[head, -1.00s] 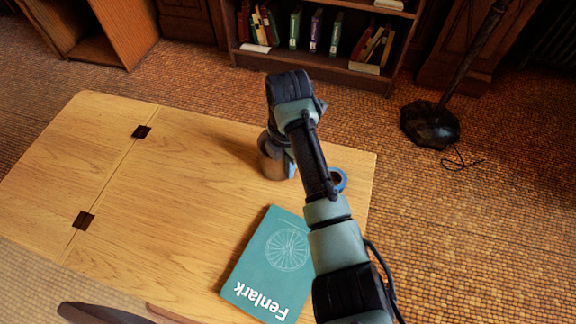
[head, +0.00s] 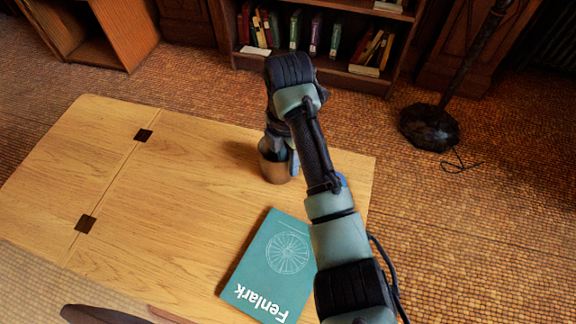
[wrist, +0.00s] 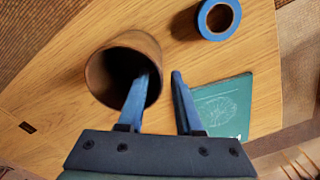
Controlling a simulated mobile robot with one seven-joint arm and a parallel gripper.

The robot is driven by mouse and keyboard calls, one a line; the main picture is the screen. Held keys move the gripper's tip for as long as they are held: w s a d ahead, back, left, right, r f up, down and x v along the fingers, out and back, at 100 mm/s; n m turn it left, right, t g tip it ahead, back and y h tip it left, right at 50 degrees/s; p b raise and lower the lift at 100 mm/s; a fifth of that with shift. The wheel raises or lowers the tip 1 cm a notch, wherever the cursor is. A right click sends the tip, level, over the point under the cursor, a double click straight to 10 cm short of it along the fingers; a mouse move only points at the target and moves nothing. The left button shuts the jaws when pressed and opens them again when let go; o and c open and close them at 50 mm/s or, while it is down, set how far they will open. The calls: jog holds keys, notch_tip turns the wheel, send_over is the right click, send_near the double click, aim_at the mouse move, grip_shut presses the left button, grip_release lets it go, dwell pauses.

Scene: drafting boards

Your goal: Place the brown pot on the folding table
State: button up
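The brown pot (head: 273,168) appears to stand upright on the folding table (head: 180,190), near its far right part. In the wrist view the pot (wrist: 98,75) shows its dark open mouth. My gripper (wrist: 160,76) is over the pot's rim, with one blue finger inside the mouth and the other outside the wall. A gap shows between the outer finger and the wall, so the fingers look open. In the head view my wrist hides part of the pot and most of the gripper (head: 291,160).
A teal book (head: 268,265) lies on the table near the pot. A roll of blue tape (wrist: 203,22) is beside the pot, mostly hidden by my arm in the head view. The table's left half is clear. A bookshelf (head: 345,75) and lamp base (head: 430,127) stand beyond.

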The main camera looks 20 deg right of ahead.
notch_tip(320, 180, up, 6)
jog(key=shift+r+p, duration=0.15)
jog(key=shift+p, duration=0.75)
jog(key=shift+r+p, duration=0.7)
jog(key=shift+r, duration=0.05)
jog(key=w+a+r+m+t, duration=0.3)
jog(key=w+a+r+t, duration=0.15)
jog(key=r, duration=0.25)
jog(key=w+a+r+m+t, duration=0.3)
jog(key=w+a+r+t, duration=0.15)
jog(key=w+r, duration=0.2)
jog(key=a+r+m+t+y, duration=0.1)
jog(key=a+r+m+t, duration=0.15)
jog(key=r, duration=0.55)
jog(key=a+r+m+t+y, duration=0.1)
jog(key=r+m+t, duration=0.1)
jog(key=r+t, duration=0.35)
jog(key=s+r+m+t+h, duration=0.1)
jog(key=s+r+m+t, duration=0.4)
jog(key=s+r, duration=0.5)
jog(key=s+r+m+t+h, duration=0.1)
jog(key=s+r+m+t, duration=0.4)
jog(key=s+r, duration=0.5)
notch_tip(320, 180, up, 6)
jog(key=shift+s+d+r+m, duration=0.1)
jog(key=shift+s+d+m, duration=0.3)
jog(key=shift+m, duration=0.35)
